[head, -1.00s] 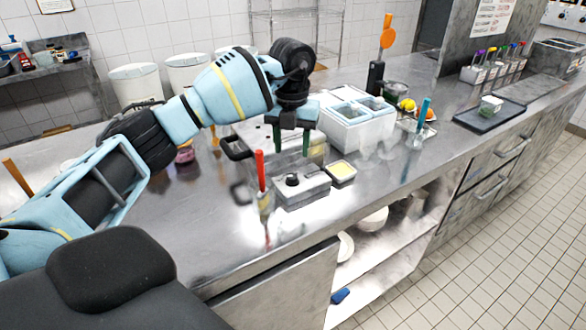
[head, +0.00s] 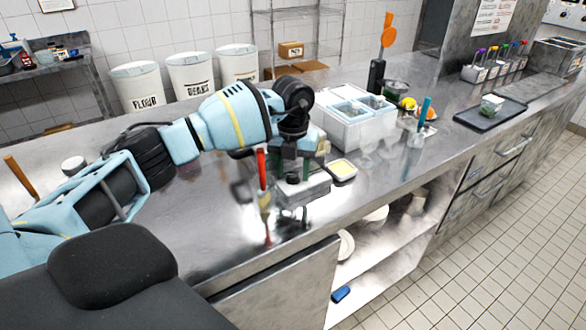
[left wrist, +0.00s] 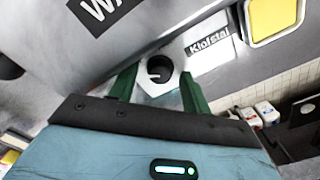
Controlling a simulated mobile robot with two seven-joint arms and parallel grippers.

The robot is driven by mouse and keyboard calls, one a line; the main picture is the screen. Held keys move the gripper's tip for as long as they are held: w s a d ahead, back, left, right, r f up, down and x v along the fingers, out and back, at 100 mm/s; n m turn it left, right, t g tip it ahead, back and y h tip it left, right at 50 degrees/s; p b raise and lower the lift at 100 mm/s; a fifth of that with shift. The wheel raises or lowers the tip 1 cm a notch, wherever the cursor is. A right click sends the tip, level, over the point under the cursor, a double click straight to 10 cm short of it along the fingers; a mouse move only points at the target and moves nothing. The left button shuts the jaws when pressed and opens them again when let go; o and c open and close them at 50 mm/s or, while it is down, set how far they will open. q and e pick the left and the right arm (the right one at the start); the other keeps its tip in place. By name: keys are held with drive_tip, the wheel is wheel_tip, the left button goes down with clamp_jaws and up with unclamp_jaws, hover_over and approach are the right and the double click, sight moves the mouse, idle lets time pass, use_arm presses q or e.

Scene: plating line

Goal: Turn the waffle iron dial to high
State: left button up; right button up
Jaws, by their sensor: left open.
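The waffle iron (head: 305,191) is a grey metal unit near the counter's front edge, partly hidden by my left gripper. Its black round dial (left wrist: 160,67) sits on a pale plate next to a "Klofstal" label in the left wrist view, with a light mark on it. In the head view the dial (head: 293,179) shows just below the gripper. My left gripper (head: 298,165) is open, pointing down, with its green fingers on either side of the dial. I cannot tell whether they touch it. My right gripper is not in view.
A red-handled utensil (head: 262,170) stands upright close to the left of the waffle iron. A yellow-filled square dish (head: 342,169) sits to its right. A white bin with compartments (head: 338,130) stands behind. The counter left of the red utensil is largely clear.

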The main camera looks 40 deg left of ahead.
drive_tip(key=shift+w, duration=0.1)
use_arm(q)
drive_tip(key=c, duration=1)
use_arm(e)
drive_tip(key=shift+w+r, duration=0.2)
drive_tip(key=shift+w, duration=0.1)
